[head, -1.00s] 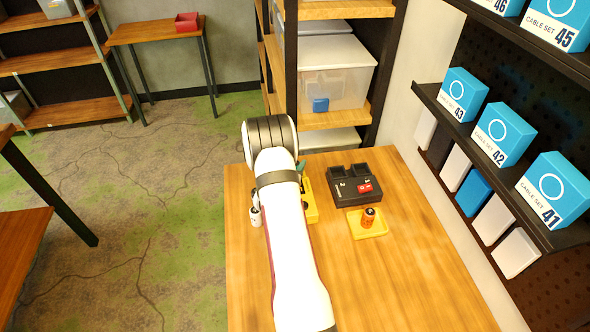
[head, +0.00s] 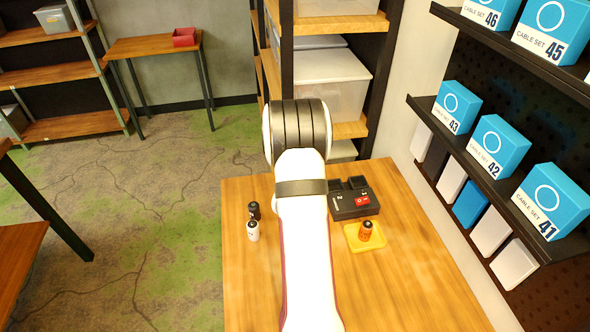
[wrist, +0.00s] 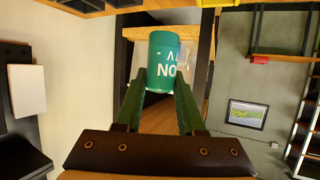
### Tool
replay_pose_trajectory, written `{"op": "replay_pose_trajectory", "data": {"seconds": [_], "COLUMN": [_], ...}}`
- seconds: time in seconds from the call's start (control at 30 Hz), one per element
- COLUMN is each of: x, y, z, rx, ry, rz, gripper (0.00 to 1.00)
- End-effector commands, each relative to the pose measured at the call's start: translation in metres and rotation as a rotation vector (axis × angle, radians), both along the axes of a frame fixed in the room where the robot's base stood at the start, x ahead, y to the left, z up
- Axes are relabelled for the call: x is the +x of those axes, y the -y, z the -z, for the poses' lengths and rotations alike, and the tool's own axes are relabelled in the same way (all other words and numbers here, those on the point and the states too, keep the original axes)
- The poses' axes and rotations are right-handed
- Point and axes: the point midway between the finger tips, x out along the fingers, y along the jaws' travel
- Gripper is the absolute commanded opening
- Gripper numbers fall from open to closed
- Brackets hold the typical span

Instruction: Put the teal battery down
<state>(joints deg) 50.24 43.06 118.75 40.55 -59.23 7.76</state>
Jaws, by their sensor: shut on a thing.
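The teal battery (wrist: 165,58) is between the two fingers of my gripper (wrist: 160,80) in the wrist view, with white lettering on its side. The gripper is shut on it and holds it in the air. In the head view my arm hides both the gripper and the battery. The wooden table (head: 415,285) lies under my arm. An orange battery (head: 365,230) stands upright on a small yellow tray (head: 376,243) to the right of my arm. A black battery (head: 254,210) and a white battery (head: 253,231) stand on the table to the left of my arm.
A black device (head: 343,204) with a red part sits behind the yellow tray. Blue cable set boxes (head: 497,144) fill a wall shelf on the right. A shelf with clear bins (head: 330,82) stands behind the table. The table's front right is clear.

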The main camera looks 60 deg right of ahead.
Motion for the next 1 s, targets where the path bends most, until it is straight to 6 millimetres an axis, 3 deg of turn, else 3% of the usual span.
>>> {"op": "replay_pose_trajectory", "data": {"seconds": [0.1, 0.27, 0.47, 0.6, 0.8, 0.87, 1.0], "x": [-0.029, -0.053, -0.085, -0.118, -0.158, -0.155, -0.113], "y": [0.004, 0.008, 0.041, 0.056, 0.054, 0.053, 0.055], "z": [-0.018, -0.032, -0.048, -0.048, -0.038, -0.032, -0.006], "rx": [-0.002, -0.001, -0.002, 0.001, 0.002, 0.003, 0.005], "ry": [0.001, 0.001, 0.000, 0.000, 0.002, 0.003, 0.002], "rz": [0.004, -0.001, -0.118, -0.242, -0.369, -0.387, -0.400], "gripper": [0.00, 0.00, 0.00, 0.00, 0.00, 0.00, 0.00]}}
